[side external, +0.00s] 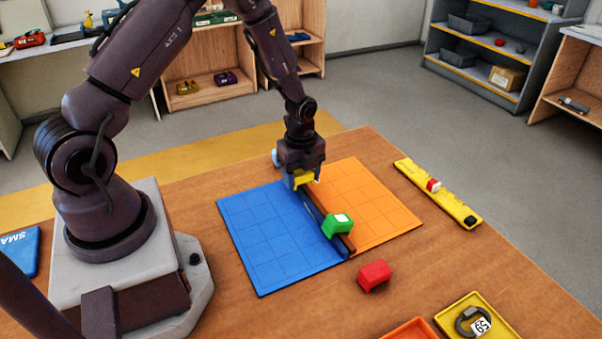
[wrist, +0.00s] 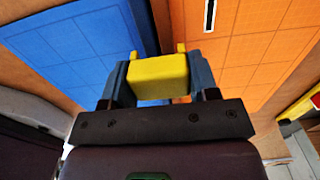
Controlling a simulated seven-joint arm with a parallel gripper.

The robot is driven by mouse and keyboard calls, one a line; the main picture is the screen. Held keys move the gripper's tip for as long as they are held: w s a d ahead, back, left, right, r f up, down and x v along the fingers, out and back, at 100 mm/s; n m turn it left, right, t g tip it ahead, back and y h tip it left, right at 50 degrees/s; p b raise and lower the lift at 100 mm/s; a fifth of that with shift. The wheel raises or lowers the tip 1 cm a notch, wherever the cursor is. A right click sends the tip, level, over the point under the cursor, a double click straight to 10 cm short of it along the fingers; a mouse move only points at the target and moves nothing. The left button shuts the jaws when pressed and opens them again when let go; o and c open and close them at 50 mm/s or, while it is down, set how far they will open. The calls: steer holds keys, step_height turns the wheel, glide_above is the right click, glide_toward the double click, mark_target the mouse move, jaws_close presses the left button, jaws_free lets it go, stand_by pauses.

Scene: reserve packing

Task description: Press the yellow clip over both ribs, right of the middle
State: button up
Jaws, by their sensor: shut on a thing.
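The yellow clip (side external: 304,179) is held between the fingers of my gripper (wrist: 160,82), which is shut on it. In the wrist view the clip (wrist: 159,72) shows its block-shaped back and two short prongs pointing away from the wrist. Two long ribs, a dark blue one (side external: 318,215) and a brown one (side external: 344,241), lie side by side along the seam of the two mats. My gripper is at their far end; I cannot tell whether the clip touches them. A green clip (side external: 337,225) sits over both ribs towards the near end.
A blue mat (side external: 265,245) and an orange mat (side external: 375,205) meet under the ribs. A red clip (side external: 374,276) lies on the table at the near side. A yellow level-like bar (side external: 450,202) lies at right. A yellow tray (side external: 500,322) and an orange tray (side external: 412,331) stand at the front.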

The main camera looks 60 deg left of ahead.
steer(key=shift+f, duration=0.8)
steer(key=o, duration=0.9)
steer(key=shift+c, duration=0.2)
step_height(320, 180, up, 13)
